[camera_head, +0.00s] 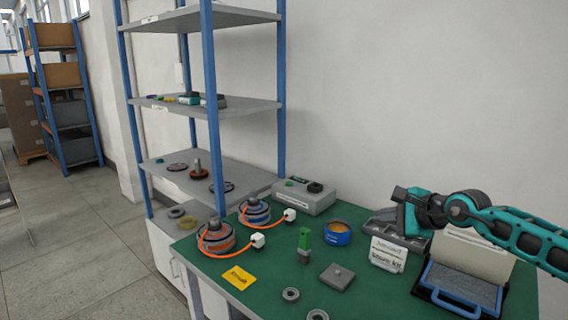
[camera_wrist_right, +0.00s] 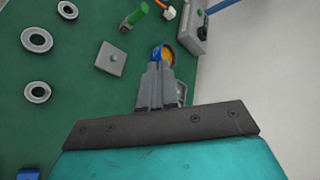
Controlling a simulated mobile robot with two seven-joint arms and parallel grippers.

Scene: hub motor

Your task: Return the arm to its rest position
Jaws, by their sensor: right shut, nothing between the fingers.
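My right arm (camera_head: 525,235) comes in from the right, above the bench, with a teal and black hand. My right gripper (camera_head: 380,219) points left and down over the back right part of the green bench top. In the right wrist view its grey fingers (camera_wrist_right: 157,75) are together with nothing between them. Beyond the fingertips is a blue tub with yellow contents (camera_wrist_right: 168,53), which also shows in the head view (camera_head: 338,234). I cannot tell the exact gap between them. My left gripper is not in view.
The green bench (camera_head: 270,298) holds two motor hubs with orange cables (camera_head: 215,238), a green-topped part (camera_head: 304,240), a grey plate (camera_head: 337,277), rings (camera_head: 290,294) and a yellow card (camera_head: 238,277). A white sign (camera_head: 388,254) and blue-framed case (camera_head: 462,288) stand under my arm. Shelving (camera_head: 210,110) stands left.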

